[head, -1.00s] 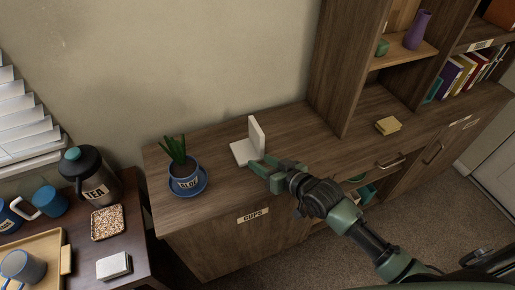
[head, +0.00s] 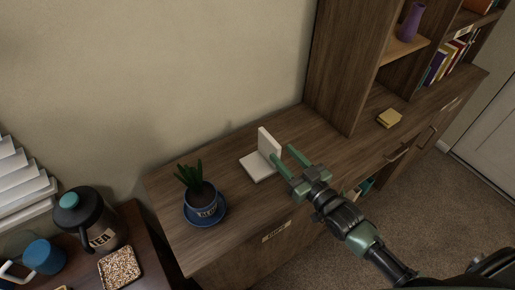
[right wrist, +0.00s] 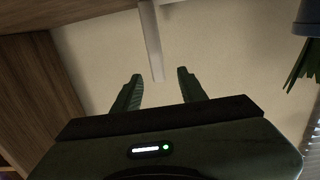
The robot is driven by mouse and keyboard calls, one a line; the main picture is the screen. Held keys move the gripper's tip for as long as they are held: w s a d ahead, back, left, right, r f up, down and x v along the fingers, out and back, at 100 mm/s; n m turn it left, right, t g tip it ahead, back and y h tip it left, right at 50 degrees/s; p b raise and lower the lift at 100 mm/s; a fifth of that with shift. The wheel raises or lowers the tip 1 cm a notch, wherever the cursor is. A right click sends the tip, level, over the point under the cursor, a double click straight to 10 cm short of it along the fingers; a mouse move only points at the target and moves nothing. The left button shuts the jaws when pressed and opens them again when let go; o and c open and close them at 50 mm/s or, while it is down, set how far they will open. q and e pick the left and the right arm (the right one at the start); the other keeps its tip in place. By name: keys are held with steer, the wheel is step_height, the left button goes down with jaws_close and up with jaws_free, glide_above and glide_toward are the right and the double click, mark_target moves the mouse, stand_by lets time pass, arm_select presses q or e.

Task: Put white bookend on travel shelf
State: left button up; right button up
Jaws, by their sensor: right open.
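The white bookend (head: 258,166) stands on the wooden cabinet top, its flat base down and its upright plate raised. My right gripper (head: 282,154) is open beside the upright plate, with one finger close to it; contact cannot be told. In the right wrist view the bookend (right wrist: 150,42) shows as a pale strip reaching toward the gap between the open fingers (right wrist: 159,76). Shelves stand at the upper right, with a label (head: 463,32) too small to read, so I cannot tell which is the travel shelf. My left gripper is not in view.
A potted plant (head: 201,197) on a blue saucer (head: 188,217) stands left of the bookend. A yellow block (head: 389,118) lies on the cabinet at right. A purple vase (head: 411,23) and several books (head: 446,62) occupy the shelves. Cabinet top between bookend and shelf side is clear.

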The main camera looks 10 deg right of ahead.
mark_target(280, 149)
steer(key=shift+w+a+r, duration=0.1)
steer(key=shift+w, duration=0.05)
steer(key=shift+w+a, duration=0.1)
steer(key=shift+w, duration=0.15)
steer(key=p+x, duration=0.1)
steer(key=x, duration=0.2)
steer(key=shift+w+r, duration=0.15)
steer(key=shift+w, duration=0.25)
steer(key=x, duration=0.3)
steer(key=shift+w, duration=0.15)
steer(key=shift+w+a, duration=0.1)
jaws_close()
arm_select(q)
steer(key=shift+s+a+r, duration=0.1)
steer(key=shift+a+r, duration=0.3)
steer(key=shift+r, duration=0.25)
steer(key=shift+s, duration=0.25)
